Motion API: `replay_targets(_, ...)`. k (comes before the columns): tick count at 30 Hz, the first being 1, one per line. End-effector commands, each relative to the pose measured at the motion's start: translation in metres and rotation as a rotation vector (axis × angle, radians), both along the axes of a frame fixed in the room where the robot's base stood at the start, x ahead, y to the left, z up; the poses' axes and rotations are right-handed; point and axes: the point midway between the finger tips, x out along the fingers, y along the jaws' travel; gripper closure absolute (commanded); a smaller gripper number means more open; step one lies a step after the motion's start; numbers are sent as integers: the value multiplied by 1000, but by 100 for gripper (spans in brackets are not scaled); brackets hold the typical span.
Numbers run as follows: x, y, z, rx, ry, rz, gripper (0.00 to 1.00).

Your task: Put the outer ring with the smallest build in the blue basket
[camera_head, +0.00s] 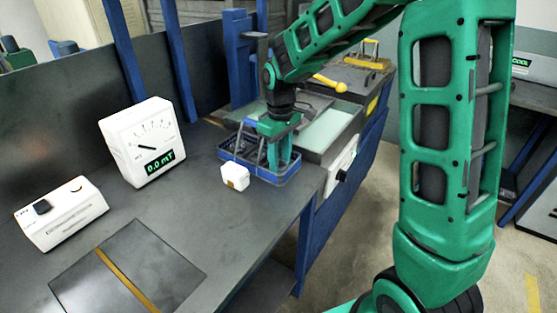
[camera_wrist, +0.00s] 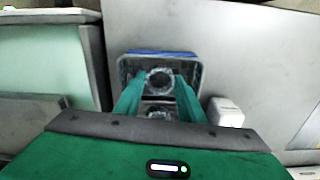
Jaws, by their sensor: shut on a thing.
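The blue basket (camera_head: 281,178) stands on the grey bench near its right edge. It also shows in the wrist view, with its rim (camera_wrist: 160,52) around the fingertips. My gripper (camera_head: 279,150) is over and partly inside the basket, pointing down. In the wrist view, my gripper (camera_wrist: 160,82) has its two green fingers closed on a metal ring (camera_wrist: 160,71). The ring is within the basket's outline; whether it touches the floor cannot be told. A second round metal part (camera_wrist: 157,107) shows below it between the fingers, partly hidden.
A white block (camera_head: 235,176) stands close beside the basket. A white gauge (camera_head: 143,143) reading 0.0 mT and a white box (camera_head: 60,213) stand at left. A dark plate (camera_head: 150,275) lies in front. A machine with a pale green tray (camera_head: 330,130) is to the right.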

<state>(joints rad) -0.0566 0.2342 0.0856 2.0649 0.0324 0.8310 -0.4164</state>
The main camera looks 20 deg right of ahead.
Motion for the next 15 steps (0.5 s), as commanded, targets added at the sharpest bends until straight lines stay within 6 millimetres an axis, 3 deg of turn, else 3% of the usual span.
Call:
replay_targets(3,0,0,-3,0,0,0,91)
replay_targets(4,0,0,-2,0,0,0,57)
replay_targets(6,0,0,-2,0,0,0,45)
replay_targets(15,0,-1,-1,0,0,-1,45)
